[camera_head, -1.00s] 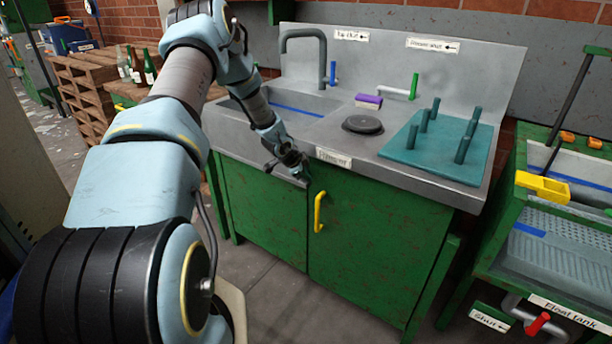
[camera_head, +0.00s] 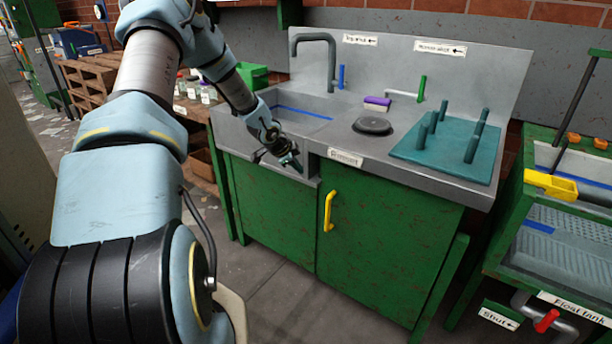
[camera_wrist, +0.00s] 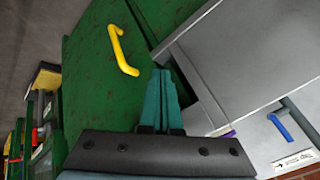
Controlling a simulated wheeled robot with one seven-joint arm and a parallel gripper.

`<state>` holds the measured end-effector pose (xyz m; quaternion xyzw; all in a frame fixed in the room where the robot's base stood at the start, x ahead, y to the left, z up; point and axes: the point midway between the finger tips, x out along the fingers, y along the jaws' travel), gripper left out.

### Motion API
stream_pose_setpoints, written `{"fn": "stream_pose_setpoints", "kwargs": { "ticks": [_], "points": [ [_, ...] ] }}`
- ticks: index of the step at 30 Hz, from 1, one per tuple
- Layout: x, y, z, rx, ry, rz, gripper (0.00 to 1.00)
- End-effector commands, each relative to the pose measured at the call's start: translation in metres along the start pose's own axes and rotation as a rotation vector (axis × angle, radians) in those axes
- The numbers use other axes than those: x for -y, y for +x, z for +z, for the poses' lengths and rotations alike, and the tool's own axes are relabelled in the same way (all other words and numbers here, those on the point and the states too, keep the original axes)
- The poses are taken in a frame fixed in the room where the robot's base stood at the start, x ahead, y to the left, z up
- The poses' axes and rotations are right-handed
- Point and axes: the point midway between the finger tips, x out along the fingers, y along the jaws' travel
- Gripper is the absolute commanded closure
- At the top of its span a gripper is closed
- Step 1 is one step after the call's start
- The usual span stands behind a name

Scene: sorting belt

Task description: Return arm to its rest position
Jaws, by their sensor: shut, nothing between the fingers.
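My gripper (camera_head: 297,163) hangs in front of the sink unit's front edge, just left of the label on its rim, in the head view. In the wrist view my gripper (camera_wrist: 163,75) shows as two teal fingers closed together with nothing between them. My arm reaches from the lower left, bends at the top and slopes down to the gripper. In the wrist view the fingers point toward the green cabinet door (camera_head: 377,235) with its yellow handle (camera_head: 328,211). The handle also shows in the wrist view (camera_wrist: 121,52), apart from the fingers.
The sink unit has a basin (camera_head: 270,118), a dark round disc (camera_head: 373,126), a purple-topped brush (camera_head: 377,102) and a teal peg board (camera_head: 445,150). A green float tank (camera_head: 560,255) stands at right. Wooden pallets (camera_head: 90,85) stand at back left. Open floor lies before the cabinet.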

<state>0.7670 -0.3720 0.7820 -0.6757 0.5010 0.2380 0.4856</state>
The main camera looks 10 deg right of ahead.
Motion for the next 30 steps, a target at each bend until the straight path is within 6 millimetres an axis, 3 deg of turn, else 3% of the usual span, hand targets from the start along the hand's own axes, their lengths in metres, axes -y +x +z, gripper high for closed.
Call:
{"fn": "stream_pose_setpoints", "kwargs": {
  "ticks": [10, 13, 20, 27, 30],
  "points": [
    [0.006, -0.033, 0.008, 0.022, -0.023, 0.005, 1.0],
    [-0.003, -0.056, 0.015, 0.085, -0.094, 0.02, 1.0],
    [-0.046, -0.158, 0.049, 0.332, -0.463, 0.019, 1.0],
    [-0.118, -0.271, 0.071, 0.522, -0.965, -0.047, 1.0],
    [-0.151, -0.307, 0.072, 0.558, -1.165, -0.072, 1.0]
  ]
}}
